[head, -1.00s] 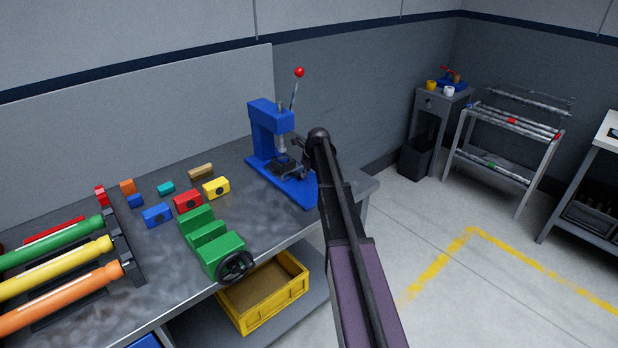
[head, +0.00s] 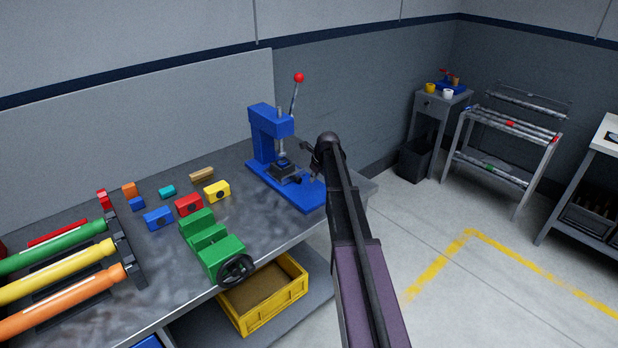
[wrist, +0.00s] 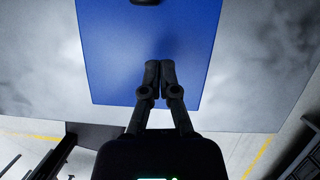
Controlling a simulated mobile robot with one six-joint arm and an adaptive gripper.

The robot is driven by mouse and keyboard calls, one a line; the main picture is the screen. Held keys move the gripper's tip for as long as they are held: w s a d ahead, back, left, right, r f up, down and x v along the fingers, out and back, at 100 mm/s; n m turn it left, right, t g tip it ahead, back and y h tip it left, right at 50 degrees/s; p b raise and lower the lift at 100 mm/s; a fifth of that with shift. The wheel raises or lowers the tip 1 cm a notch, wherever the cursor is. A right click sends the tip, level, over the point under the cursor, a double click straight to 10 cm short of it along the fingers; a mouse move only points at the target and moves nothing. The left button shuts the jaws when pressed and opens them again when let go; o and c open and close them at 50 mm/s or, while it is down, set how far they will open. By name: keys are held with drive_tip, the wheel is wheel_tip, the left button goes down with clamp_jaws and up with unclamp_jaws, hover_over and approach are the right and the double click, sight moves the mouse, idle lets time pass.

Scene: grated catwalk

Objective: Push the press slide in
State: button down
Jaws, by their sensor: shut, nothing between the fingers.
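The blue press (head: 263,125) stands at the right end of the workbench, with a lever ending in a red knob (head: 299,77). Its dark slide (head: 284,171) sits on the blue base under the ram, with a dark end part facing my gripper. My gripper (head: 308,148) is shut and empty, above the right side of the press base and apart from the slide; my arm partly hides it. In the wrist view my closed fingertips (wrist: 160,66) are over the bare blue base (wrist: 120,45). A dark piece of the press, probably the slide's end (wrist: 145,2), shows at the top edge.
A green vise (head: 213,240) and several coloured blocks (head: 188,204) lie left of the press on the workbench (head: 190,260). Coloured tubes (head: 60,285) rest at the far left. A yellow crate (head: 265,298) is on the shelf below. The floor right of the bench is open.

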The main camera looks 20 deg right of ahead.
drive_tip(key=p+v, duration=0.7)
drive_tip(key=v, duration=0.1)
drive_tip(key=shift+s+r, duration=0.1)
idle(0.8)
drive_tip(key=s+a+f+n+g+h, duration=0.1)
drive_tip(key=s+a+n+g, duration=0.2)
drive_tip(key=s+a+n, duration=2.4)
drive_tip(key=s+n, duration=0.2)
drive_tip(key=n, duration=0.2)
drive_tip(key=shift+s+a+n+g, duration=0.25)
drive_tip(key=shift+a+n+g, duration=0.05)
drive_tip(key=shift+a+g, duration=0.1)
